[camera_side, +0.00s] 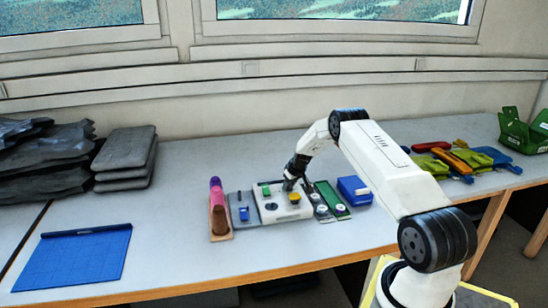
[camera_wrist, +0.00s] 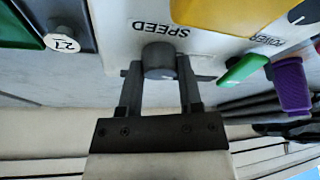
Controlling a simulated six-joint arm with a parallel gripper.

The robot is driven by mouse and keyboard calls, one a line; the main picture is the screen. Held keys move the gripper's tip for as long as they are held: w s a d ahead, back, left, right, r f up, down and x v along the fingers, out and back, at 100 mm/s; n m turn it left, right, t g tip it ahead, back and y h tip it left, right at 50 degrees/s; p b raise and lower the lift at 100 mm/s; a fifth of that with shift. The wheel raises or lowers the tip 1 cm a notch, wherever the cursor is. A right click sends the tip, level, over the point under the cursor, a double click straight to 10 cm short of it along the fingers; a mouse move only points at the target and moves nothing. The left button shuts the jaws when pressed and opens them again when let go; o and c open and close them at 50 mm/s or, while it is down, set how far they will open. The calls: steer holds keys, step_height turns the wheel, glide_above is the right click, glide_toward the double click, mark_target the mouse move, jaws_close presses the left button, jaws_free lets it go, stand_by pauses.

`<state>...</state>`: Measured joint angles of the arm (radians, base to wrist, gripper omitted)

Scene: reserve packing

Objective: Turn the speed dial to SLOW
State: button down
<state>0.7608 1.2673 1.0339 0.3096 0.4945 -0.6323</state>
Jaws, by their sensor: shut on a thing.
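The speed dial (camera_wrist: 158,60) is a round grey knob on a white panel (camera_wrist: 125,12), beside the word SPEED, which reads upside down in the wrist view. My gripper (camera_wrist: 159,75) has one finger on each side of the dial and is shut on it. No SLOW mark and no pointer on the dial can be made out. In the side view my gripper (camera_side: 290,184) is at the back of the white panel (camera_side: 268,220), and it hides the dial there.
The panel also carries a yellow block (camera_side: 294,198), a green part (camera_side: 266,190) and a black knob (camera_side: 271,206). A green board (camera_side: 332,198) and blue box (camera_side: 354,190) stand right. The front table is clear beside a blue mat (camera_side: 70,262).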

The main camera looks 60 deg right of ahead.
steer(key=shift+d+r+n+y, duration=0.1)
steer(key=shift+n+y, duration=0.25)
steer(key=shift+n, duration=0.7)
steer(key=shift+d+n+y, duration=0.1)
steer(key=shift+n+y, duration=0.25)
steer(key=shift+n, duration=0.7)
steer(key=shift+c, duration=1.3)
jaws_free()
steer(key=shift+a, duration=0.1)
steer(key=v, duration=0.7)
steer(key=shift+s+r, duration=0.2)
steer(key=shift+r, duration=0.1)
